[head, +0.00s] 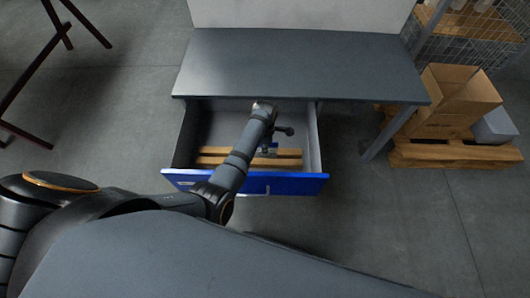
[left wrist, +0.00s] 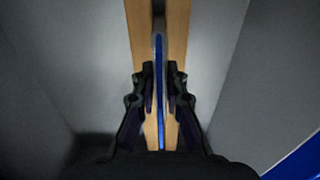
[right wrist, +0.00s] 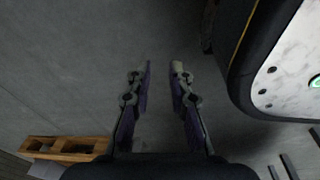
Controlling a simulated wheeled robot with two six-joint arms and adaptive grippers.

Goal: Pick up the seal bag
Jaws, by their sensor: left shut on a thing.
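The seal bag (left wrist: 161,110) shows edge-on in the left wrist view as a thin blue strip with a pale end. It stands between two wooden bars (left wrist: 142,30). My left gripper (left wrist: 160,72) is shut on it, one finger on each side. In the head view, my left gripper (head: 272,146) reaches down into the open drawer (head: 245,183), and a bit of blue shows beside it; my arm hides much of the bag. My right gripper (right wrist: 161,68) is open and empty over the grey floor in the right wrist view.
The drawer has a blue front and grey side walls close around my left gripper. A grey tabletop (head: 300,65) overhangs its back. A table leg (head: 385,135) and a pallet (head: 450,153) with cardboard boxes (head: 455,95) stand to the right. A dark red frame (head: 35,75) stands at left.

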